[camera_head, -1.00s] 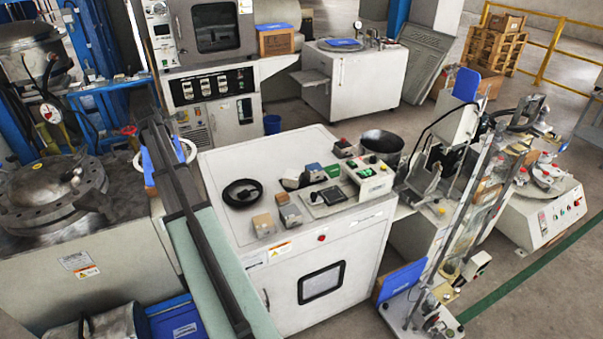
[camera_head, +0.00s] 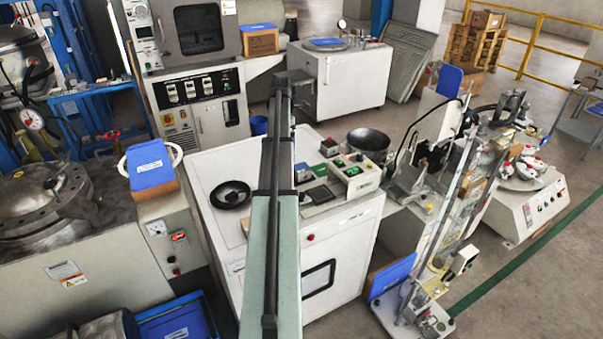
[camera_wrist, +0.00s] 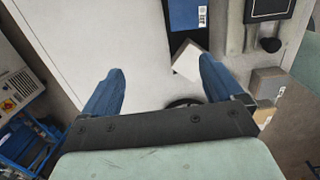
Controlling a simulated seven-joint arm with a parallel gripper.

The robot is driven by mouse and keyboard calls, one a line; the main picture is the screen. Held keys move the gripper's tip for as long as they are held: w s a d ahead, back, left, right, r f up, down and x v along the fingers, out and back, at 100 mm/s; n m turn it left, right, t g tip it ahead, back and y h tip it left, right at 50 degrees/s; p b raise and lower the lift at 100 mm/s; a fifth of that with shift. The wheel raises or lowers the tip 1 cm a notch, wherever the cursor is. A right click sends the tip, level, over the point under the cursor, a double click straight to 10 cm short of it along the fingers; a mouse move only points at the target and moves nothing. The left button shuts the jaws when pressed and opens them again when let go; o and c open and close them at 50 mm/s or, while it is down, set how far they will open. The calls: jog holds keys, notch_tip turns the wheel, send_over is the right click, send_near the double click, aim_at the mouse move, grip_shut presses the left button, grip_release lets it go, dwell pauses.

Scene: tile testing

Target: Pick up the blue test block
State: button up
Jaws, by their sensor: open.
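The blue test block (camera_wrist: 187,14) is at the top of the wrist view, cut off by the frame edge, with a white label at its right side. A dark area lies just below it. My gripper (camera_wrist: 160,80) has its two blue fingers spread wide, with nothing between them but the pale cabinet top and a small pale block (camera_wrist: 190,61) near the right finger. The blue block lies beyond the fingertips, apart from them. In the head view my arm crosses the cabinet and hides part of its top; the fingers cannot be made out there.
The white cabinet (camera_head: 215,165) carries a black handwheel (camera_head: 231,194), a control box (camera_head: 355,178) and a dark bowl (camera_head: 369,140). Brownish blocks (camera_wrist: 267,82) stand right of my right finger. A tall clear test stand (camera_head: 450,210) is at the right.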

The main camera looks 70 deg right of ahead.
jog(key=y, duration=0.1)
send_over(302, 167)
notch_tip(302, 167, down, 8)
jog(key=shift+d+f, duration=0.1)
jog(key=shift+f, duration=0.1)
jog(key=shift+a+f, duration=0.2)
jog(key=shift+f, duration=2.45)
jog(key=c, duration=1.3)
